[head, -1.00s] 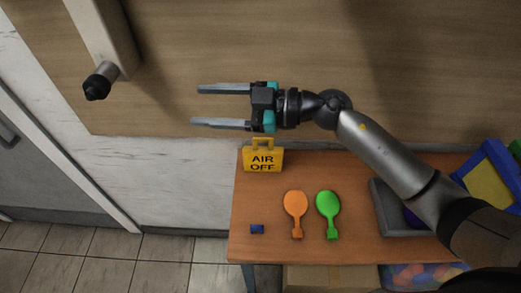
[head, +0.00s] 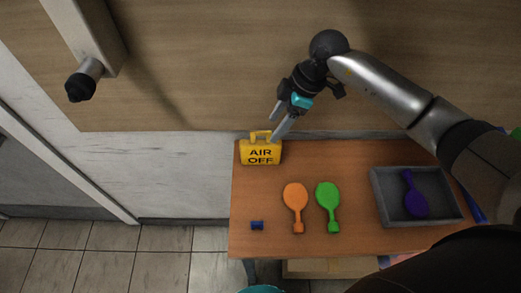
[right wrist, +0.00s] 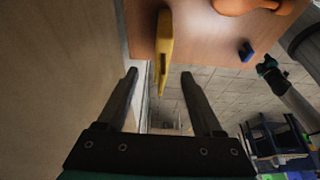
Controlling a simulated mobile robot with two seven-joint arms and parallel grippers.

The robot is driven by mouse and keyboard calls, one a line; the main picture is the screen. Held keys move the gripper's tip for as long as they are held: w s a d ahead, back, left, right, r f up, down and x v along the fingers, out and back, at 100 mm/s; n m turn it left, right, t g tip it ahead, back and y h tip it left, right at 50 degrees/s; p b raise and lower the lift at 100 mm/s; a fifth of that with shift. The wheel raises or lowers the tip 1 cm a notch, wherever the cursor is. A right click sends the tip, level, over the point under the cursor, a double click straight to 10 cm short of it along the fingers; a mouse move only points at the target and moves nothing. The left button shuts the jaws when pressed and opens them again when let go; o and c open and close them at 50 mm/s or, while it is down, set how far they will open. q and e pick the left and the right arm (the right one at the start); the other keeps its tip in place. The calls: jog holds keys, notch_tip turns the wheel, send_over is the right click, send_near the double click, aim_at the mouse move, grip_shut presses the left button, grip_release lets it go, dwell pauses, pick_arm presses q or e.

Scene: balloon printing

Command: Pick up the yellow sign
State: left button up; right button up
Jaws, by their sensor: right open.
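The yellow sign (head: 260,153), marked AIR OFF with a handle on top, stands at the table's back left corner. My right gripper (head: 275,127) is open and empty, just above and beside the sign's upper right in the head view. In the right wrist view the sign (right wrist: 165,45) shows edge-on, beyond the two spread fingertips (right wrist: 160,74) and lined up with the gap between them. I cannot tell whether a finger touches it. A teal part at the head view's bottom edge looks like my left gripper (head: 262,289); its fingers are not visible.
On the wooden table (head: 350,155) lie an orange balloon (head: 295,199), a green balloon (head: 328,199) and a small blue piece (head: 257,225). A grey tray (head: 377,190) holds a purple balloon (head: 415,201). The wall (head: 180,175) is close behind the sign.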

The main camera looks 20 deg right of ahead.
aim_at(270, 132)
jog(key=x, duration=0.3)
jog(key=shift+a+f, duration=0.2)
jog(key=shift+f, duration=0.1)
jog(key=shift+a+x, duration=0.1)
jog(key=shift+x, duration=1.25)
jog(key=shift+a+x, duration=0.15)
jog(key=shift+x, duration=1.25)
jog(key=shift+s+r, duration=0.1)
jog(key=shift+r, duration=0.05)
grip_shut()
